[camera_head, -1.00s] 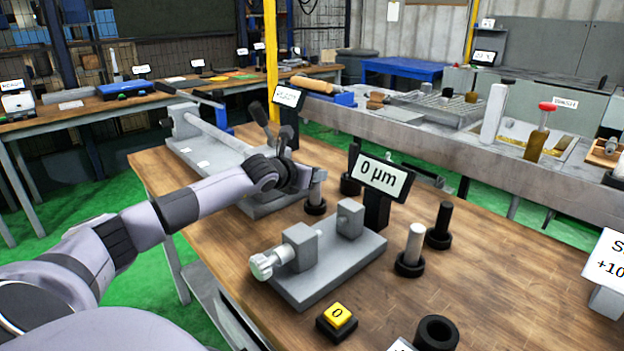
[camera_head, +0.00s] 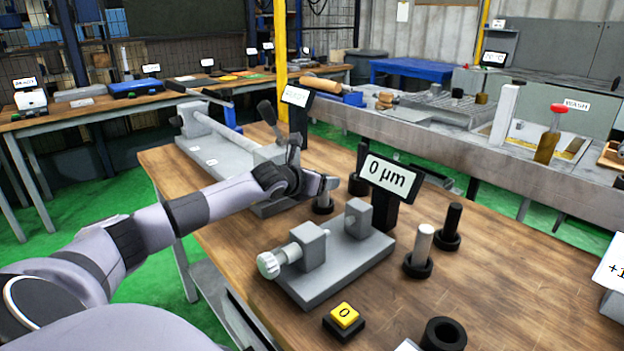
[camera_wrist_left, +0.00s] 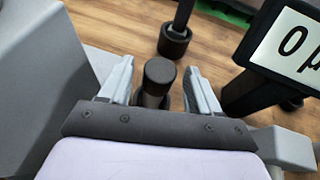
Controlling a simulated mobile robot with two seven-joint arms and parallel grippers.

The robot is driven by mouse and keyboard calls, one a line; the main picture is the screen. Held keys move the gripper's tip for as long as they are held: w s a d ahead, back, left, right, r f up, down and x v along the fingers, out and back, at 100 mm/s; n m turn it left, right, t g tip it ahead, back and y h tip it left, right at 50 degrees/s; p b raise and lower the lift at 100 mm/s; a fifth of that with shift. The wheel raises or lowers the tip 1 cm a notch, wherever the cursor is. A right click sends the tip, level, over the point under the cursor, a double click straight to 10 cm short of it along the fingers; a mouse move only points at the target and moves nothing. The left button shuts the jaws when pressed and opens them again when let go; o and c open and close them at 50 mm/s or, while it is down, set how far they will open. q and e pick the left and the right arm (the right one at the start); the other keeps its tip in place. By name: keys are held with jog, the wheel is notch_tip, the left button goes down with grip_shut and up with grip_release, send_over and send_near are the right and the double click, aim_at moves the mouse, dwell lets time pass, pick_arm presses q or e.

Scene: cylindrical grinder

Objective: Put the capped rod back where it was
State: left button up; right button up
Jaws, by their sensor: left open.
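The capped rod (camera_wrist_left: 158,73) shows in the left wrist view as a grey rod with a dark cap, between the two fingers of my left gripper (camera_head: 326,183). The fingers are open on either side of it, with a gap visible to the right of the cap. In the head view, the rod's lower part (camera_head: 323,200) stands upright in a black ring holder (camera_head: 322,208) on the wooden bench. My gripper covers its upper part there. My right gripper is not in view.
Beside the holder stand a grey measuring fixture (camera_head: 335,273) and a display (camera_head: 388,178) reading 0 µm. A black rod in a ring (camera_wrist_left: 175,42) is just beyond. A light rod (camera_head: 423,243) and another black rod (camera_head: 452,220) stand to the right.

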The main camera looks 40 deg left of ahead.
pick_arm(q)
jog(key=b+v, duration=0.1)
jog(key=v, duration=1.1)
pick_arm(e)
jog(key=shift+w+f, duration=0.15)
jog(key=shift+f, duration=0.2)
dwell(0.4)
pick_arm(q)
jog(key=shift+r, duration=0.1)
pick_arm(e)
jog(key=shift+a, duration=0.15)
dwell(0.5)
